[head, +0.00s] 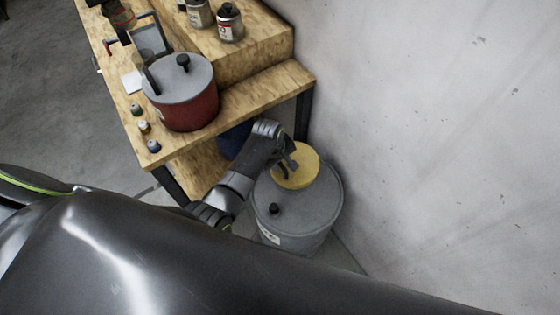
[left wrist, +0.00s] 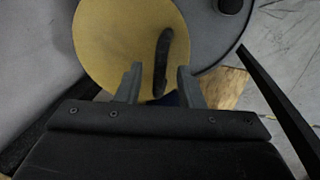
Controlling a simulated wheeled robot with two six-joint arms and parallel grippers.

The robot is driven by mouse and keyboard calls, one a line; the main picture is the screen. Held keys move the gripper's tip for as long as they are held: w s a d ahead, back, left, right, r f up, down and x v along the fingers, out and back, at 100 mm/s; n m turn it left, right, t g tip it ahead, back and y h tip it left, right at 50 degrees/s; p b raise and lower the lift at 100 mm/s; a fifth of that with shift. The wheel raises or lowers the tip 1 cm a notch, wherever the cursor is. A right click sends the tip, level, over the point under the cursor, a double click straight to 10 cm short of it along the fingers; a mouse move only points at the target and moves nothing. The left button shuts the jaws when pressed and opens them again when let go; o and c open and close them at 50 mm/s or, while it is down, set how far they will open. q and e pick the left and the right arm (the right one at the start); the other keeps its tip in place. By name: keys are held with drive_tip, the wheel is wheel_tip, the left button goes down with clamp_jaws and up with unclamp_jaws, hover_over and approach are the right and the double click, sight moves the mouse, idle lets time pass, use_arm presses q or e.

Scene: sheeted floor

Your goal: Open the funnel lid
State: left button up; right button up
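The funnel lid (head: 306,172) is a round yellow disc on top of a grey drum (head: 322,205), beside the bench and near the wall. It lies flat and looks closed. In the left wrist view, the yellow lid (left wrist: 110,40) has a dark curved handle (left wrist: 164,55). My left gripper (head: 287,165) is over the lid. In the left wrist view, my left gripper (left wrist: 158,82) is open, with the near end of the handle between its fingertips. Neither finger clearly touches the handle. My right gripper is not in view.
A wooden bench (head: 250,103) stands left of the drum, with a red pot (head: 190,107) with a grey lid, small bottles (head: 153,146) and cans (head: 230,25) on it. A pale wall (head: 430,130) closes off the right. A black knob (head: 274,208) sits on the drum top.

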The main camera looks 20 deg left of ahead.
use_arm(q)
drive_tip(key=c, duration=0.7)
clamp_jaws()
drive_tip(key=shift+w+r, duration=0.1)
drive_tip(key=shift+w, duration=0.05)
